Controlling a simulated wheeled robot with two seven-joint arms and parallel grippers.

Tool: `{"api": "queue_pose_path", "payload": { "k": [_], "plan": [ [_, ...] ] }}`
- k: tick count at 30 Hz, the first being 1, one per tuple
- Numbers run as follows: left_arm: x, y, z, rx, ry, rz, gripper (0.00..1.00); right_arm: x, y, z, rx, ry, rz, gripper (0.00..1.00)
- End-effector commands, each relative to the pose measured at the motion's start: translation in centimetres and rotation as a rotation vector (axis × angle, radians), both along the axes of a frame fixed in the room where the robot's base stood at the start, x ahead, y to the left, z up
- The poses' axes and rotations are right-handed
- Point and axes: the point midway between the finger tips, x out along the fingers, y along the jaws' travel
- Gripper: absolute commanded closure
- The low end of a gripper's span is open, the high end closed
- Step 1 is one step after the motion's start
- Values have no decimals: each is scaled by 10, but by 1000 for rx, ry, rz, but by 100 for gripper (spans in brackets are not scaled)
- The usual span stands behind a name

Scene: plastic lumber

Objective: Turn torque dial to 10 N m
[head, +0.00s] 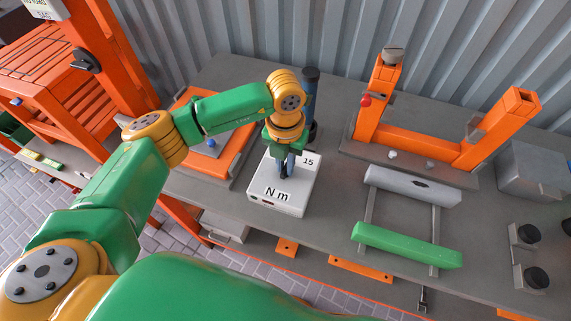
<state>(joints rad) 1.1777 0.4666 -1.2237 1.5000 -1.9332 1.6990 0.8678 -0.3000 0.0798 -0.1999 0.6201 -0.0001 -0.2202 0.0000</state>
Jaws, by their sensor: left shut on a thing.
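A white box (263,196) marked "N m" stands on the grey bench, with a "15" label on its top near the back right corner. My left gripper (284,172) points down over the box top and is shut on the torque dial there. The dial is mostly hidden by the fingers, so its pointer and setting cannot be read. Other scale numbers are not visible, perhaps behind my gripper and arm. My right gripper is not in view.
An upright dark blue cylinder (311,100) stands close behind my left wrist. An orange frame (420,142) stands at the back right. A grey bar (413,186) and a green bar (406,244) lie right of the box. Bare bench (330,220) separates them from it.

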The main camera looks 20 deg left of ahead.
Motion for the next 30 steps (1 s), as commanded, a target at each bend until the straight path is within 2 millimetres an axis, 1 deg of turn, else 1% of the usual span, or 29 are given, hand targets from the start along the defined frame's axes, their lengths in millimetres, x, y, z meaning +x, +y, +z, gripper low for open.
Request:
{"api": "queue_pose_path", "payload": {
  "k": [7, 19, 20, 21, 22, 23, 30],
  "plan": [
    [0, 0, 0, 0, -2, 43, 100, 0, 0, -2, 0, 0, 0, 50],
    [1, 0, 1, 0, -2, 48, 100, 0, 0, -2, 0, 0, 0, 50],
    [1, 0, 1, 0, -2, 48, 77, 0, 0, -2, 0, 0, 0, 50],
    [0, 0, 1, 0, -2, 47, 66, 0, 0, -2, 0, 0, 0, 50],
    [0, 0, 0, 0, -2, 47, 58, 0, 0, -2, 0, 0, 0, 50],
    [0, 0, 0, 0, -2, 47, 55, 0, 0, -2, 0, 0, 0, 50],
    [0, 0, 0, 0, -1, 47, 55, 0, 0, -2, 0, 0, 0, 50]
  ]
}}
